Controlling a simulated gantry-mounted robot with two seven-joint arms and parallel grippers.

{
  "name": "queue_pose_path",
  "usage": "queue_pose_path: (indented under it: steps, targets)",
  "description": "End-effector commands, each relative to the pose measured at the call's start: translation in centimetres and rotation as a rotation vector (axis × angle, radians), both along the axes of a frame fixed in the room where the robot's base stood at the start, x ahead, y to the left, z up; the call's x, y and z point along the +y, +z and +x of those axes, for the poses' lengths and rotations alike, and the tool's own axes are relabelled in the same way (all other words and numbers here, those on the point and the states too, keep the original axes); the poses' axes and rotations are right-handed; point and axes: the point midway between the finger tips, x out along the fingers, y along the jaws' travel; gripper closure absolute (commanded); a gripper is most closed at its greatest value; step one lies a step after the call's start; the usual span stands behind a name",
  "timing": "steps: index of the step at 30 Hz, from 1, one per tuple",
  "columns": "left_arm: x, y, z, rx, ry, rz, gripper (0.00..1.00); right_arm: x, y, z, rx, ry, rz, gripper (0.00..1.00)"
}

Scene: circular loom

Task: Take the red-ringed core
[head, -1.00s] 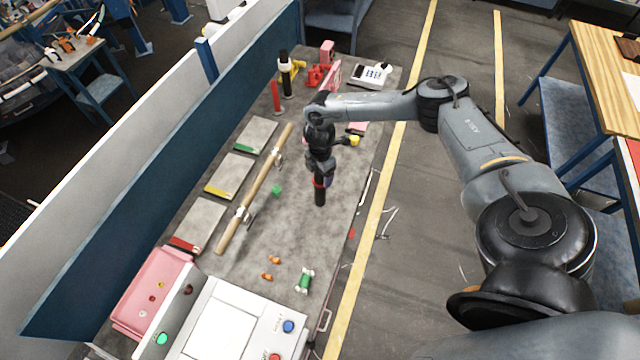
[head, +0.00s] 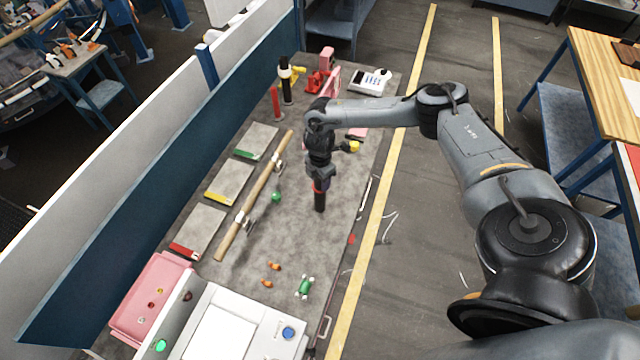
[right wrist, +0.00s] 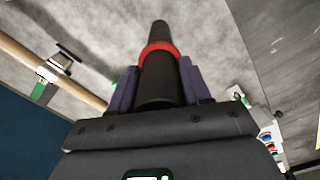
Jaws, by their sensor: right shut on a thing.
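The red-ringed core (head: 320,202) is a dark cylinder with a red band near its upper part. It is in the middle right of the grey table in the head view, below my right gripper (head: 319,184). In the right wrist view the core (right wrist: 158,75) runs between the two purple fingers of my right gripper (right wrist: 160,88), which is shut on it just behind the red ring. The core looks upright in the head view. I cannot tell whether its lower end touches the table. My left gripper is not in view.
A wooden bar (head: 254,196) on clamps lies left of the core. Beside it are grey plates with green, yellow (head: 228,183) and red edges. A black post with a white band (head: 286,80) and a red post (head: 276,103) stand at the back. A machine with buttons (head: 230,325) fills the front.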

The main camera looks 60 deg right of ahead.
Motion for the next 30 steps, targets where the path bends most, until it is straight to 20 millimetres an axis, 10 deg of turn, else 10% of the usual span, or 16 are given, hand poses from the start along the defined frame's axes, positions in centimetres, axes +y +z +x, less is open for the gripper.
queue_pose_path:
  steps: [12,30]
  targets:
    - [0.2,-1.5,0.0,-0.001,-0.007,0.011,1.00,0.0,3.9,0.2,-0.007,0.000,0.001,1.00]
    - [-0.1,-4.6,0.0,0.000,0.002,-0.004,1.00,-8.6,10.1,-6.0,-0.001,-0.002,0.000,1.00]
